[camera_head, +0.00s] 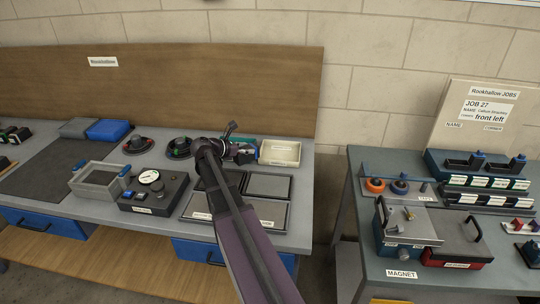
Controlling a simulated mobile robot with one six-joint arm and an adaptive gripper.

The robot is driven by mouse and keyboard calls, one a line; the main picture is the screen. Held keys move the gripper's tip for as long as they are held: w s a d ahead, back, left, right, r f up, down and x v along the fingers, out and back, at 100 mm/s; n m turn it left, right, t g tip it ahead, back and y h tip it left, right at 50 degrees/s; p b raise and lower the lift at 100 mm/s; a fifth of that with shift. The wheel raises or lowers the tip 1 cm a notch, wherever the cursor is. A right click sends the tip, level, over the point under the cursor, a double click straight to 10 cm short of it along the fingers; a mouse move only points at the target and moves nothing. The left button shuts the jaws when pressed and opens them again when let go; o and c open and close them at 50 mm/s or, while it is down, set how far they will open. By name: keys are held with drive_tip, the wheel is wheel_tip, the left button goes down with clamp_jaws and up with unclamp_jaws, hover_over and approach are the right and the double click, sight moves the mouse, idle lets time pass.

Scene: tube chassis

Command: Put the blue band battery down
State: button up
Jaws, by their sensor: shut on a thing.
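My arm reaches up from the bottom centre over the left bench, and my gripper (245,156) is at its far end, above the bench beside a cream tray (280,153). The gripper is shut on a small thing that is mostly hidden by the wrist. A small blue patch (247,165) shows at the fingers, which fits the blue band battery. I cannot tell whether it touches the surface below.
Two dark framed trays (268,185) lie in front of the gripper. The right bench (355,215) holds racks and a magnet fixture (407,222), across a floor gap.

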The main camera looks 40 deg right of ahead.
drive_tip(key=shift+a, duration=0.1)
idle(0.3)
drive_tip(key=shift+d, duration=0.3)
drive_tip(key=s+d, duration=0.1)
drive_tip(key=d, duration=0.3)
drive_tip(key=s+d+f+b, duration=0.1)
drive_tip(key=d, duration=0.8)
drive_tip(key=shift+s+d+f, duration=0.15)
drive_tip(key=shift+s+d, duration=0.2)
drive_tip(key=shift+s, duration=0.05)
drive_tip(key=shift+d, duration=0.1)
drive_tip(key=shift+s+d, duration=0.1)
drive_tip(key=shift+d, duration=0.45)
wheel_tip(320, 180, down, 4)
drive_tip(key=b, duration=0.4)
drive_tip(key=o, duration=1.3)
